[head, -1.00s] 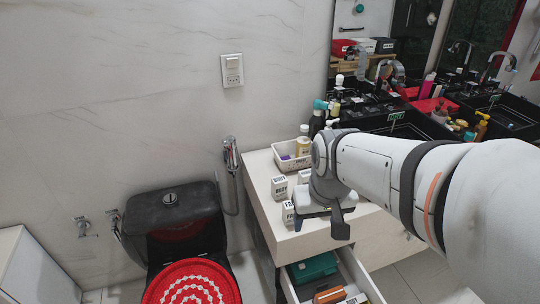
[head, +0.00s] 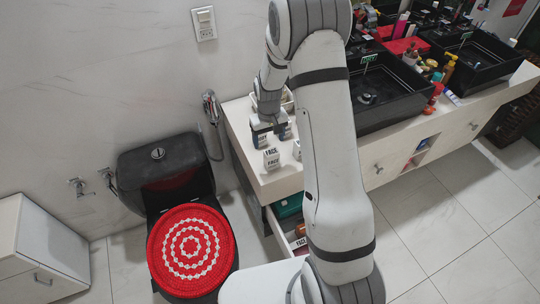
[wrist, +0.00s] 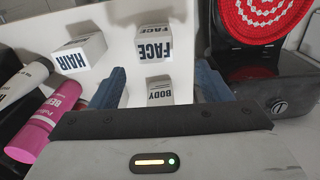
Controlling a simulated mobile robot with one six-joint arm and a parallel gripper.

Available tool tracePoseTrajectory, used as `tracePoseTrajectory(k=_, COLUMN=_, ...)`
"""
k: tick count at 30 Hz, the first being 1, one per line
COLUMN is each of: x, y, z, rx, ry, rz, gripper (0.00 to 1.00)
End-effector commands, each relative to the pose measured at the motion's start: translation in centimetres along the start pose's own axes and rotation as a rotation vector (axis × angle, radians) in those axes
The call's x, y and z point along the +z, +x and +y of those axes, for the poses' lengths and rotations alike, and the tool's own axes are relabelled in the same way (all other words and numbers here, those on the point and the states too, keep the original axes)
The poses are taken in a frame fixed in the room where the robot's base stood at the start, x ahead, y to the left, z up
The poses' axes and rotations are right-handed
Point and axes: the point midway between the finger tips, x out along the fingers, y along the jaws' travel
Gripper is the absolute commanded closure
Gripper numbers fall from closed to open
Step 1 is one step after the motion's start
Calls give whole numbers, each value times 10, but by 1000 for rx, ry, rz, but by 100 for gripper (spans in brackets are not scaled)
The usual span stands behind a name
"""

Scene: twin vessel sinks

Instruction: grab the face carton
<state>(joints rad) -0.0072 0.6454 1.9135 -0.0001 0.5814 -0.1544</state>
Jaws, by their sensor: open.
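The face carton (head: 271,159) is a small white box with dark lettering, standing near the front left of the counter. In the wrist view the face carton (wrist: 154,43) lies beyond the fingertips, roughly centred between them. My gripper (head: 267,128) is open and empty, pointing down over the counter. In the wrist view its two blue fingers (wrist: 158,78) flank the body carton (wrist: 160,92), whose lower part is hidden by the gripper body. I cannot tell how high the fingers are above it. The face carton is apart from both fingers.
A hair carton (wrist: 80,52) stands left of the face carton in the wrist view, with a pink bottle (wrist: 52,118) closer in. A drawer (head: 279,230) is open below the counter. The toilet (head: 165,170) stands left; black sinks (head: 385,100) sit right.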

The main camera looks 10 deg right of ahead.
Motion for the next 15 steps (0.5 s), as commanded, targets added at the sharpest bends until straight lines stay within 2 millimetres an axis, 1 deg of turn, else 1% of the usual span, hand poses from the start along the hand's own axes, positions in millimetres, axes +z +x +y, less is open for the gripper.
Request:
tracePoseTrajectory(k=6, x=1, y=23, z=0, rx=-1, ry=-1, rz=-4, gripper=29)
tracePoseTrajectory(k=11, x=5, y=36, z=3, rx=-1, ry=-1, rz=-5, gripper=29)
tracePoseTrajectory(k=15, x=9, y=55, z=7, rx=-1, ry=-1, rz=-5, gripper=29)
